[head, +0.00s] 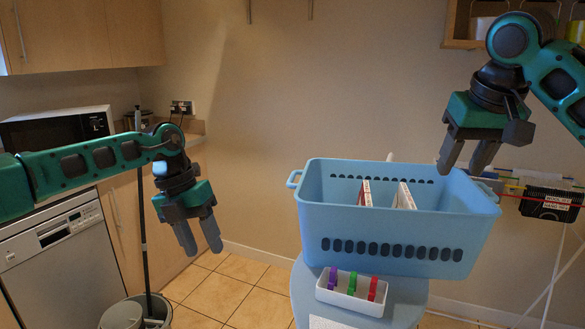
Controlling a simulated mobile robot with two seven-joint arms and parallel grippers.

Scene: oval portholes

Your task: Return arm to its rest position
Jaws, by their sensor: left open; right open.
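My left gripper (198,236) hangs fingers down at the left, in front of the kitchen counter, open and empty. My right gripper (464,157) points down above the right rear part of a blue basket (392,247), open and empty. Whether its fingertips are inside the basket's rim or only above it, I cannot tell. The basket has oval holes in its sides. Two white and red boxes stand in it, a left one (365,193) and a right one (404,196).
The basket stands on a small blue table (405,300). A white tray (350,299) with purple, green and red pieces sits in front of it. A bucket (158,310) with a mop handle stands at lower left. A dishwasher (60,245) and microwave (58,129) are at left.

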